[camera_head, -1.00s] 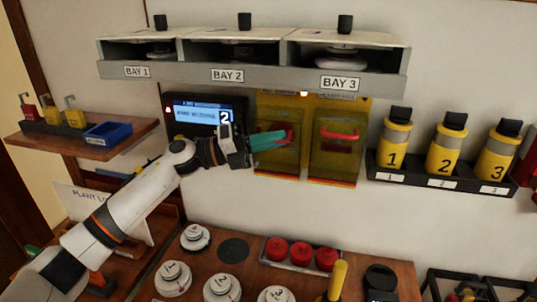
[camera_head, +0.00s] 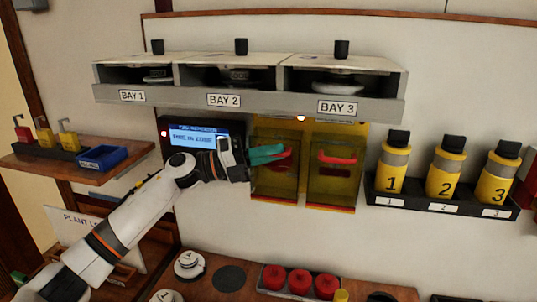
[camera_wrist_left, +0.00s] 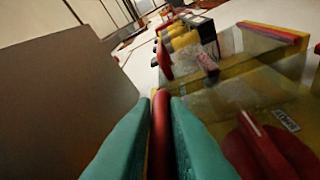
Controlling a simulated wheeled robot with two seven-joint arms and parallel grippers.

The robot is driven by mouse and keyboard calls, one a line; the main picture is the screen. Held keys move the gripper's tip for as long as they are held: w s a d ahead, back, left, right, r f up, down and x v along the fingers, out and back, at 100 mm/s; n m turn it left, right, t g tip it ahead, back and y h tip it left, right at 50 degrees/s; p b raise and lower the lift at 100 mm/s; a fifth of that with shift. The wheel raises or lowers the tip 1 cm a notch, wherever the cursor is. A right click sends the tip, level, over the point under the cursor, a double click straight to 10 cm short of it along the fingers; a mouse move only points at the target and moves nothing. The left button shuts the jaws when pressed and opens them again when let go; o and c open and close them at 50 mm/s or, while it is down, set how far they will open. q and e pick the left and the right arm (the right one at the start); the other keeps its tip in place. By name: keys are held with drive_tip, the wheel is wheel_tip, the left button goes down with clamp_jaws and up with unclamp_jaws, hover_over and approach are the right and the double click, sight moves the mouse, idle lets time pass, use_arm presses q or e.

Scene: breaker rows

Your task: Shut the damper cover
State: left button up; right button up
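Two yellow panels with see-through covers hang side by side on the wall, a left one (camera_head: 272,185) and a right one (camera_head: 332,182). Each has a red handle; the right one (camera_head: 338,159) is in plain view. My left gripper (camera_head: 280,152), with teal fingers, reaches the left cover's red handle (camera_head: 288,164) and partly hides it. In the left wrist view the fingers lie closely on both sides of this red bar (camera_wrist_left: 160,135). Another red part (camera_wrist_left: 270,150) is beside the fingers. I cannot tell whether the left cover lies flush. My right gripper is not in view.
The bay shelf (camera_head: 250,103) juts out just above the panels. A screen (camera_head: 195,132) is left of them. A rack with yellow bottles (camera_head: 440,195) stands right. Below is a bench with red knobs (camera_head: 300,281) and white discs (camera_head: 190,264).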

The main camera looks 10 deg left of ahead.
use_arm(q)
drive_tip(key=shift+o, duration=1.4)
drive_tip(key=shift+d+r, duration=0.1)
drive_tip(key=shift+r, duration=0.15)
drive_tip(key=shift+o, duration=0.4)
drive_tip(key=shift+w+d+f, duration=0.2)
drive_tip(key=shift+w+d, duration=0.05)
drive_tip(key=shift+d, duration=0.1)
drive_tip(key=b+v, duration=0.5)
drive_tip(key=v, duration=0.7)
